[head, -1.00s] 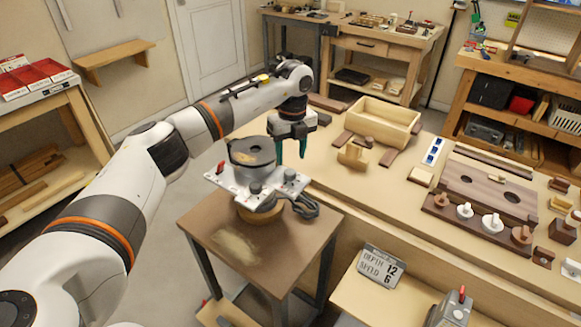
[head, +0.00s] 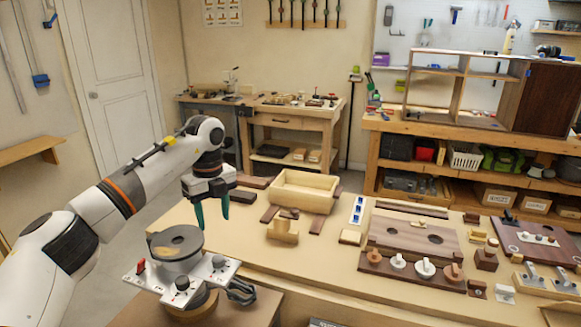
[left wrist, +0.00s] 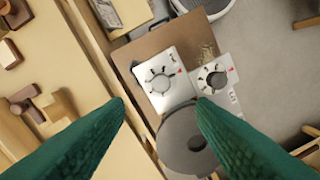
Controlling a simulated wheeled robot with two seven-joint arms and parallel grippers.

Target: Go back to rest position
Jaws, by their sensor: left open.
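My left gripper (head: 211,213) has green fingers and hangs above the left end of the long bench, behind the grey machine (head: 177,250) with a round top and dials. In the left wrist view its fingers (left wrist: 161,108) are wide apart with nothing between them. The machine's white dial plate (left wrist: 166,82) lies below and beyond the fingertips in that view. My right gripper is not in view.
A wooden box (head: 304,191) stands on the bench (head: 330,262) to the gripper's right, with small wooden blocks around it. A brown board with knobs (head: 414,240) lies further right. A shelf unit (head: 480,90) stands at the back right.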

